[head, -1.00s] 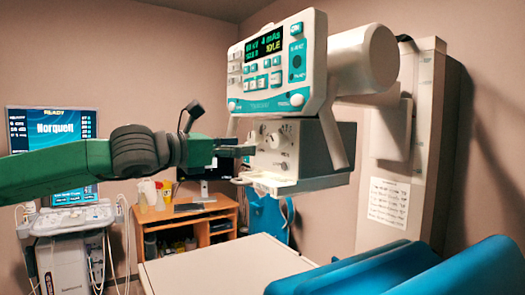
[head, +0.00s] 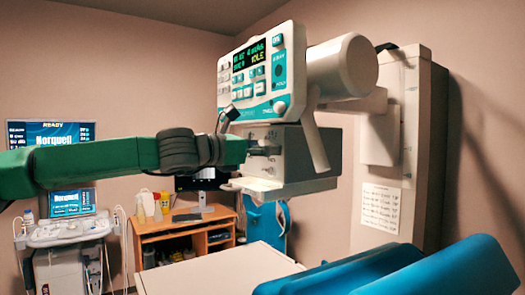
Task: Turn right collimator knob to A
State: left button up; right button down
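The collimator (head: 303,158) is a pale box hanging under the teal-and-white control panel (head: 257,75) of the X-ray head. Its knobs are on the front face. My green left arm reaches in from the left across that face. My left gripper (head: 268,150) is dark and sits at the front of the box, over the knob area. Its fingers and wrist hide most of the knobs, so I cannot tell where the right knob points or whether the fingers touch it. The finger gap is too small to read. My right gripper is out of view.
A pale flat table (head: 225,272) lies below, with blue padded shapes (head: 390,272) at lower right. A wooden desk (head: 175,226) with bottles and a monitor stands behind. An ultrasound cart (head: 66,235) is at left. A wall stand (head: 397,150) is at right.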

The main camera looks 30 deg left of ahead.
pick_arm(q)
jog(key=shift+d, duration=0.3)
jog(key=c, duration=0.6)
jog(key=shift+w+a+f, duration=0.1)
jog(key=shift+a+f, duration=0.3)
jog(key=shift+a, duration=0.3)
jog(key=shift+d, duration=0.25)
jog(key=shift+f, duration=0.15)
jog(key=o, duration=1.2)
jog(key=shift+a, duration=0.3)
jog(key=shift+r, duration=0.2)
